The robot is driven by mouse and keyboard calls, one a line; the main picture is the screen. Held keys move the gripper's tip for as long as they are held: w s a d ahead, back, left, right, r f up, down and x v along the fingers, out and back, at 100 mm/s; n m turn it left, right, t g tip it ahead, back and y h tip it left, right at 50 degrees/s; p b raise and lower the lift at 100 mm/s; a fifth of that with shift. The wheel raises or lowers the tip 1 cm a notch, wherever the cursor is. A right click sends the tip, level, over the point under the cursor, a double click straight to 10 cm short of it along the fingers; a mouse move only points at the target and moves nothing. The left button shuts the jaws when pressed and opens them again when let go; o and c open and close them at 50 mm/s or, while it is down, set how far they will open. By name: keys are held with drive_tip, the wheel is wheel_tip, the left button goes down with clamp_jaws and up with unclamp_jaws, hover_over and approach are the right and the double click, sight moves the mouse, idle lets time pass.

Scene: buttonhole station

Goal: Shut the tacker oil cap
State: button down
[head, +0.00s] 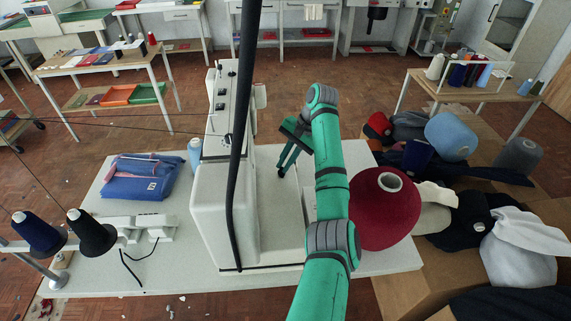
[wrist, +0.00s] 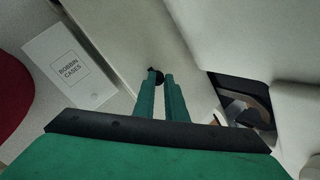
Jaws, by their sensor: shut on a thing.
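The white tacker (head: 212,215) stands on the pale work table, its tall head at the left and its low bed at the right. My green gripper (head: 283,168) reaches down from the right over the bed. In the wrist view my gripper (wrist: 162,82) has its two fingers close together, with a small black cap (wrist: 157,73) at their tips, against the pale machine surface. The fingers hide part of the cap, so I cannot tell how far it is turned or seated.
A white box marked bobbin cases (wrist: 70,67) lies beside the machine. A large dark red yarn cone (head: 384,215) stands right of my arm. A blue folded cloth bag (head: 142,178) lies left of the tacker. A black upright pole (head: 241,140) crosses the view.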

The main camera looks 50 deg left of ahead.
drive_tip(key=shift+w+a+f+m+g+h, duration=0.25)
drive_tip(key=shift+a+f+g+h, duration=0.25)
drive_tip(key=shift+g+h, duration=0.4)
idle(0.8)
drive_tip(key=c, duration=1.8)
unclamp_jaws()
drive_tip(key=shift+w+r, duration=0.1)
drive_tip(key=shift+r, duration=0.05)
